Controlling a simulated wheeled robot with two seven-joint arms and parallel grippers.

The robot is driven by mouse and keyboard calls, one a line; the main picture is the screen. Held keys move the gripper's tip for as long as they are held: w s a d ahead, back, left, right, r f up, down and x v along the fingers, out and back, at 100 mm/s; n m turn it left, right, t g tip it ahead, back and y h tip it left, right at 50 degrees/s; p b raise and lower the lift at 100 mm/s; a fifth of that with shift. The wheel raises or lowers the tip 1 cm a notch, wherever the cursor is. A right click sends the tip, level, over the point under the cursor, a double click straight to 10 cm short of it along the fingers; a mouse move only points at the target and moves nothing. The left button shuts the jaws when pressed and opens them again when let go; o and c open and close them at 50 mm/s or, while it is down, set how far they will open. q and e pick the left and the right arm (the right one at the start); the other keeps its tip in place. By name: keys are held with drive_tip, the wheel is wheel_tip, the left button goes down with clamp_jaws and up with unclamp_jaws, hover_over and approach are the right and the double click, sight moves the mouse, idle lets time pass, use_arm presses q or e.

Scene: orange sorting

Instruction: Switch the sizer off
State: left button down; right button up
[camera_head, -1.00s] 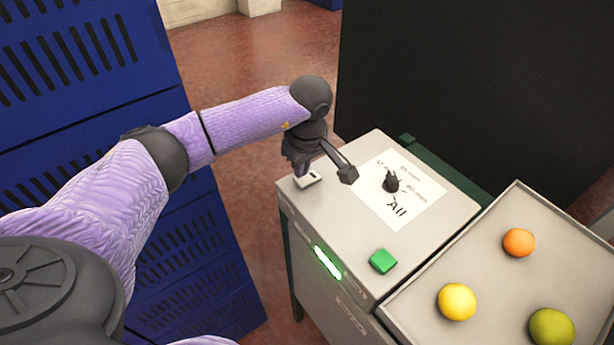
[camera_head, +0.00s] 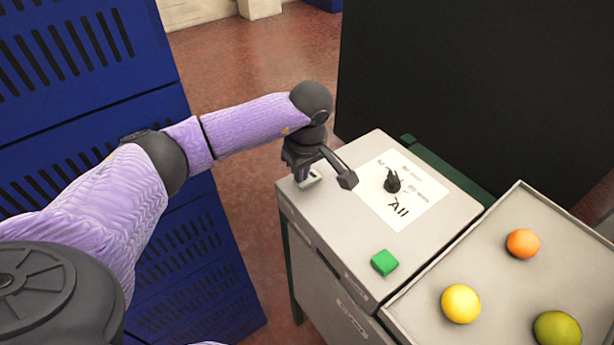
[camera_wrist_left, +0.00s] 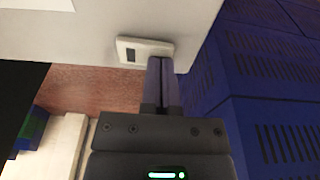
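The sizer (camera_head: 340,225) is a light grey cabinet with a sloping top. Its white rocker switch (camera_head: 311,181) sits at the top's left corner, and it also shows in the left wrist view (camera_wrist_left: 143,47). The light strip on the sizer's front (camera_head: 328,263) is dark. My left gripper (camera_head: 300,176) is at the switch, pointing down. In the left wrist view its two fingers (camera_wrist_left: 164,68) are together with nothing between them, the tips at the switch's edge. I cannot tell whether they touch it. My right gripper is not in view.
A black knob (camera_head: 392,181) on a printed label and a green button (camera_head: 384,262) are on the sizer's top. A tray (camera_head: 480,250) with several fruits adjoins at right. Blue crates (camera_head: 190,250) stand stacked at left. A dark panel (camera_head: 460,80) is behind.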

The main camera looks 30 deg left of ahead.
use_arm(q)
drive_tip(key=shift+f, duration=0.1)
wheel_tip(320, 180, up, 7)
drive_tip(key=p, duration=0.5)
idle(0.3)
